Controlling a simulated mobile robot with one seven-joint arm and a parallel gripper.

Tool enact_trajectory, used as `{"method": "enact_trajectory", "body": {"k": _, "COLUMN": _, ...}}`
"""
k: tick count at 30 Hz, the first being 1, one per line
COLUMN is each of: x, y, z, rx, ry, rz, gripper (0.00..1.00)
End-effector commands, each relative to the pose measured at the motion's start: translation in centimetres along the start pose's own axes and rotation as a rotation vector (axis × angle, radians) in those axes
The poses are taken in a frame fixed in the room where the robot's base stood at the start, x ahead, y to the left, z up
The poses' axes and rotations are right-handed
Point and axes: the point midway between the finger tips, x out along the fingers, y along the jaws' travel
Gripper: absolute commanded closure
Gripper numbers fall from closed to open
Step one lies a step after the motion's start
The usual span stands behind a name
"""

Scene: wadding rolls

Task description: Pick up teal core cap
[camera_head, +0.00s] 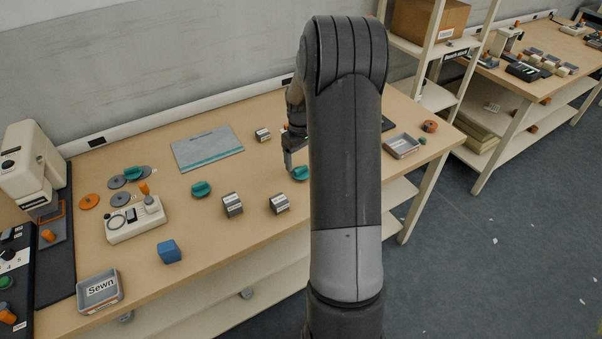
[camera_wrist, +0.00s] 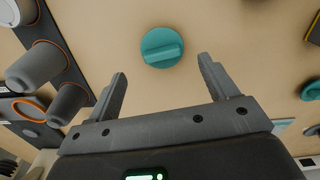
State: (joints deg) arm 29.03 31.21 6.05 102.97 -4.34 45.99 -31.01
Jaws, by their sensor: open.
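A teal core cap (camera_wrist: 162,47), round with a raised grip bar, lies on the table just beyond my open fingers in the wrist view. My gripper (camera_wrist: 163,72) is empty, with one finger on each side of the view. In the head view my gripper (camera_head: 288,165) points down beside a teal cap (camera_head: 300,174), partly hidden by my arm. A second teal cap (camera_head: 201,189) lies farther left on the table. Another teal piece (camera_head: 132,173) is by the grey discs. A teal cap (camera_wrist: 311,91) also shows at the wrist view's right edge.
Grey labelled blocks (camera_head: 232,204) and (camera_head: 279,204) stand near the caps. A blue block (camera_head: 169,251), a white device (camera_head: 135,221) and a tray marked Sewn (camera_head: 99,291) lie to the left. A grey mat (camera_head: 207,148) lies behind. My arm hides part of the table.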

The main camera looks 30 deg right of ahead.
Motion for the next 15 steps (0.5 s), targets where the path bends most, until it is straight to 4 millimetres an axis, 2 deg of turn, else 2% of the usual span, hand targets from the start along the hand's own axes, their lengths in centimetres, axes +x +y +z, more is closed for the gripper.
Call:
{"method": "enact_trajectory", "body": {"k": 9, "x": 4.4, "y": -0.4, "z": 0.6, "rx": 0.000, "ry": -0.003, "rz": -0.002, "gripper": 0.21}}
{"method": "enact_trajectory", "body": {"k": 15, "x": 5.1, "y": -0.4, "z": 0.5, "rx": 0.000, "ry": -0.001, "rz": 0.000, "gripper": 0.21}}
